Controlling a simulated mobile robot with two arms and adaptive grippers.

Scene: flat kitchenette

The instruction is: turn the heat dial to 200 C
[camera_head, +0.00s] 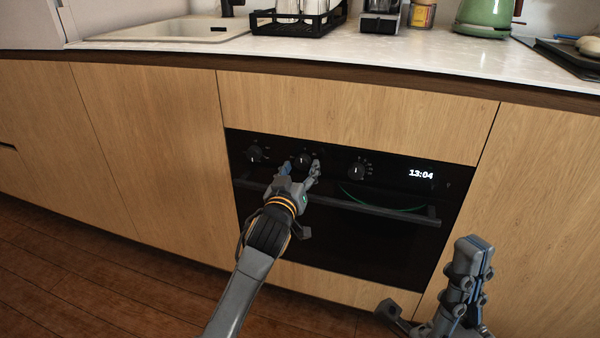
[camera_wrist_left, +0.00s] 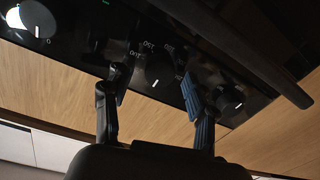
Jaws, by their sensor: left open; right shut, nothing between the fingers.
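The black oven front (camera_head: 340,250) carries three black dials with white pointer marks. The middle dial (camera_head: 303,159) has my left gripper (camera_head: 301,170) in front of it, fingers open on either side. In the left wrist view this dial (camera_wrist_left: 158,72) shows between the spread fingertips (camera_wrist_left: 157,88), with small white numbers around it, apparently upside down. Its pointer line looks roughly upright in the head view; the exact setting is too small to read. I cannot tell whether the fingers touch it. My right gripper (camera_head: 473,252) is shut and empty, at lower right.
The left dial (camera_head: 256,154) and right dial (camera_head: 358,171) flank the middle one. The oven handle (camera_head: 350,205) runs just below, close to my left gripper. A clock display (camera_head: 421,174) reads 13:04. The countertop (camera_head: 300,45) with kitchen items lies above.

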